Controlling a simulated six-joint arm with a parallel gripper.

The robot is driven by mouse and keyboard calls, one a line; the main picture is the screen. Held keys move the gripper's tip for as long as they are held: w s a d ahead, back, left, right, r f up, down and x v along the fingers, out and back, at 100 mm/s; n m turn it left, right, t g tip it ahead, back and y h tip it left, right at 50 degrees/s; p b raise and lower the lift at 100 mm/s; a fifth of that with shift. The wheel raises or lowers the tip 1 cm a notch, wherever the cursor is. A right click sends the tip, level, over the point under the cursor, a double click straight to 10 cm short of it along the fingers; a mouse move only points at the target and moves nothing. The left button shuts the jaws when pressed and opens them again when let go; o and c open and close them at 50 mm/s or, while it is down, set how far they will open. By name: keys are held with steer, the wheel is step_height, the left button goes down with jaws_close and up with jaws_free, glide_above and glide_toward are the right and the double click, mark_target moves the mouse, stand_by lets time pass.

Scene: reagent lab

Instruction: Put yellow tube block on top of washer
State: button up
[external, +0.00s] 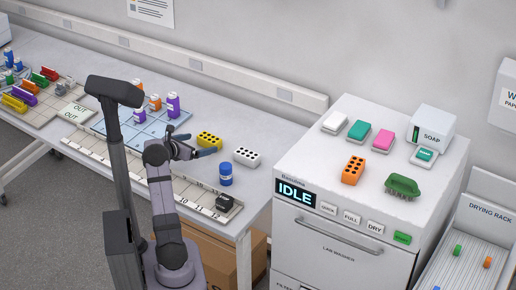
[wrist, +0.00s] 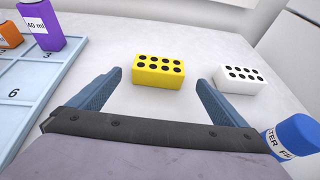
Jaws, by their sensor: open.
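The yellow tube block (external: 209,140), a brick with black holes on top, stands on the bench right beside my gripper in the external view. In the wrist view the yellow tube block (wrist: 158,72) lies ahead, between and beyond my open fingertips. My gripper (external: 194,145) is open and empty; its blue-grey fingers also show in the wrist view (wrist: 160,85). The lab washer (external: 342,235) stands at the right with a white flat top, an orange tube block (external: 353,170) standing on it.
A white tube block (external: 246,157) and a blue-capped bottle (external: 226,174) stand right of the yellow block. A blue numbered grid (external: 110,125) with bottles lies left.

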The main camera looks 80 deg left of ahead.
mark_target(205, 142)
steer(key=shift+s+d+r+p, duration=0.25)
steer(key=shift+s+p, duration=0.1)
steer(key=shift+p, duration=0.85)
steer(key=shift+s+d+f+p, duration=0.25)
steer(key=shift+s+p, duration=0.15)
steer(key=shift+p, duration=0.2)
steer(key=shift+p+x, duration=1.45)
steer(key=shift+x, duration=2.3)
steer(key=shift+r, duration=0.1)
steer(key=c, duration=1.3)
steer(key=shift+r, duration=0.15)
step_height(205, 142, up, 18)
steer(key=shift+f+b, duration=0.1)
steer(key=shift+b, duration=0.6)
